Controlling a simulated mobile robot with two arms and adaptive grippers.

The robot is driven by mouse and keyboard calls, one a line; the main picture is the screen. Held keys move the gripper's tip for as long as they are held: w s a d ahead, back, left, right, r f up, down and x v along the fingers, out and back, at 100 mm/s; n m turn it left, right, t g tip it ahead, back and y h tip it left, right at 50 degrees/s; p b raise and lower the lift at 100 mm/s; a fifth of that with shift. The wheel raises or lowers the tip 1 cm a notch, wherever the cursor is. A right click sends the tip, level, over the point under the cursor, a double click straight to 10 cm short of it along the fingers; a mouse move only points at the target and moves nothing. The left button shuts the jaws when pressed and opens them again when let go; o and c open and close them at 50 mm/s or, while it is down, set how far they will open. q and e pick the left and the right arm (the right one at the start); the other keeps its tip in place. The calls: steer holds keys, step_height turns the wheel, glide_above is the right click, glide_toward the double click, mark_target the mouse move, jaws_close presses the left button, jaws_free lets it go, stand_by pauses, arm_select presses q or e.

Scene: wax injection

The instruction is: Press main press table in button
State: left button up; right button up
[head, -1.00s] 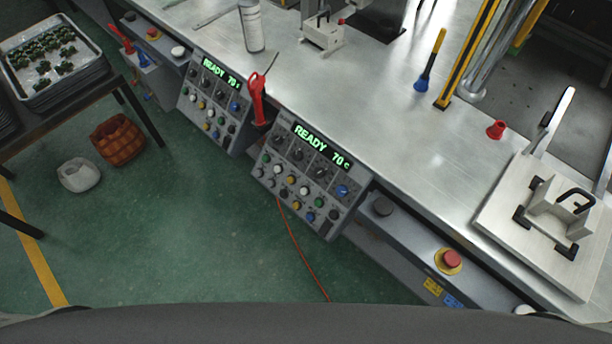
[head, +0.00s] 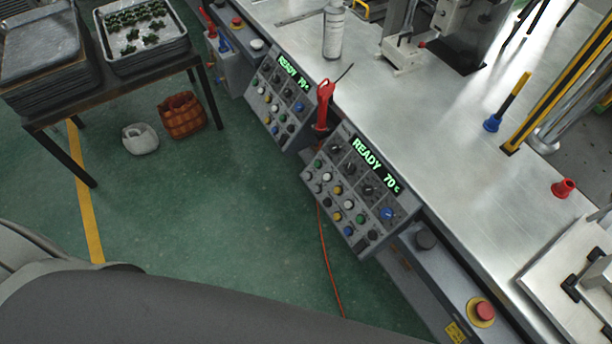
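The main press table (head: 440,130) is a long metal bench running from upper left to lower right in the head view. Two control panels hang on its front edge. The nearer panel (head: 345,205) reads READY 70 C and carries several coloured buttons and dark knobs. The farther panel (head: 268,110) has a similar display and buttons. I cannot read which button is the table in button. Neither of my grippers is in view.
A dark table (head: 55,128) with trays stands at the upper left. A brown basket (head: 182,116) and a white bag-like object (head: 140,139) lie on the green floor. A red cable (head: 326,262) hangs below the nearer panel. The floor before the panels is otherwise clear.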

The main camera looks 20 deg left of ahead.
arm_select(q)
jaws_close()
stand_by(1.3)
